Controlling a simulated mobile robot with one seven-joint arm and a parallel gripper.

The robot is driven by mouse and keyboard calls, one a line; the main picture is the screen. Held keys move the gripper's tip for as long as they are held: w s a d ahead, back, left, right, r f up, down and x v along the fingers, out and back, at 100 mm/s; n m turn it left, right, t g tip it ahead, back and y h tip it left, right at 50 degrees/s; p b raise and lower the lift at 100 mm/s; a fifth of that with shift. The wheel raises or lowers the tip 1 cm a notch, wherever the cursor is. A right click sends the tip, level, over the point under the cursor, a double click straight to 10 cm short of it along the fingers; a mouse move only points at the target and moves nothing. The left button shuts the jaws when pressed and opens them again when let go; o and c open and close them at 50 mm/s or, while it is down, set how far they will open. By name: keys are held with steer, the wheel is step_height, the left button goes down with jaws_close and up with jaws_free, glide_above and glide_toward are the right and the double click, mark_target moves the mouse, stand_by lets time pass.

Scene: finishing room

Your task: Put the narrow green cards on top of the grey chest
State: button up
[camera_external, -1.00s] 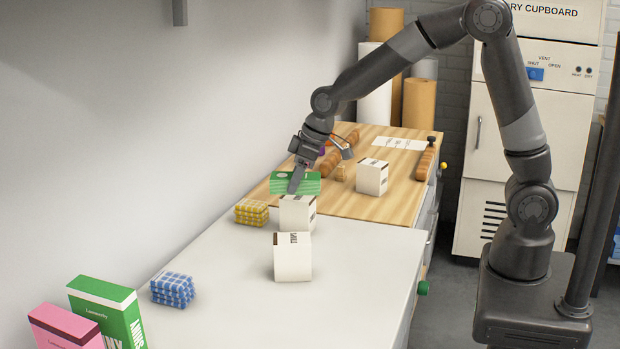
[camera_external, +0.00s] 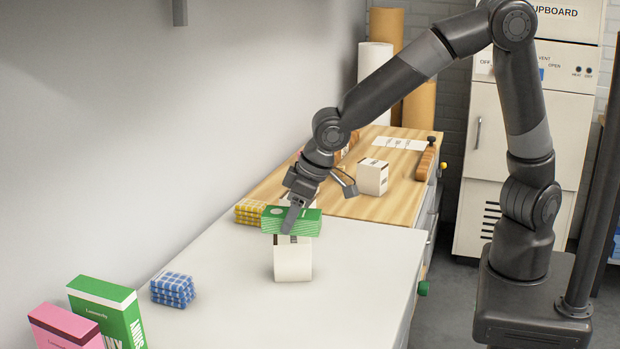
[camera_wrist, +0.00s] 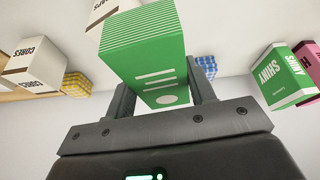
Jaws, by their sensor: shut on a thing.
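The narrow green cards, a banded-looking stack (camera_external: 310,223), are held by my gripper (camera_external: 291,222) above the pale surface. In the wrist view the green stack (camera_wrist: 150,45) sits between both fingers (camera_wrist: 160,85), with white lines and a dot on its face. The pale grey-topped unit (camera_external: 370,270), with a green knob on its side, appears to be the grey chest. In the external view the cards overlap the top of a white box (camera_external: 293,262); I cannot tell how large the gap is.
Blue checked (camera_external: 173,289) and yellow checked (camera_external: 249,211) bundles, a green box (camera_external: 105,305) and a pink box (camera_external: 62,328) stand along the wall side. Another white box (camera_external: 372,177) is on the wooden top (camera_external: 345,206). The pale top's front right is clear.

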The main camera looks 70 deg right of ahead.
steer(key=s+a+r, duration=0.1)
steer(key=s+a, duration=0.7)
steer(key=a, duration=0.3)
steer(key=m, duration=0.1)
glide_above(304, 316)
steer(key=s, duration=0.1)
step_height(304, 316, down, 11)
steer(key=shift+s+d+f, duration=0.1)
steer(key=shift+s, duration=0.05)
steer(key=shift+f, duration=2.3)
steer(key=o, duration=1.1)
steer(key=shift+f, duration=0.1)
steer(key=v, duration=1.2)
steer(key=shift+a, duration=0.2)
